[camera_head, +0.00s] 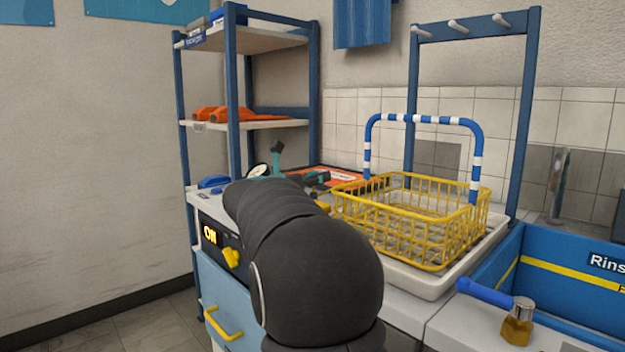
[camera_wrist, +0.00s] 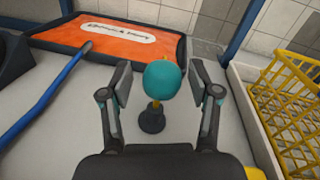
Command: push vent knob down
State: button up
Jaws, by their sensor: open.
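In the wrist view, a round teal knob (camera_wrist: 163,80) stands on a thin yellow stem above a black base (camera_wrist: 152,120), on the pale bench top. It appears to be the vent knob. My gripper (camera_wrist: 160,74) is open, with one finger on each side of the knob and a visible gap on both sides. Whether the knob touches anything below the fingers cannot be told. In the head view, my dark arm hides most of this spot. A teal fitting with a black top (camera_head: 277,150) and a white dial gauge (camera_head: 258,172) show behind my arm.
An orange panel in a dark tray (camera_wrist: 110,38) lies behind the knob. A blue bar or hose (camera_wrist: 50,90) runs at left. A yellow wire basket (camera_head: 410,215) stands in a white tray at right. A blue shelf rack (camera_head: 233,100) rises behind.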

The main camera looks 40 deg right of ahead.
jog(key=v, duration=1.1)
jog(key=shift+s+a, duration=0.1)
jog(key=shift+a, duration=0.1)
jog(key=shift+s+a, duration=0.1)
jog(key=shift+a, duration=0.2)
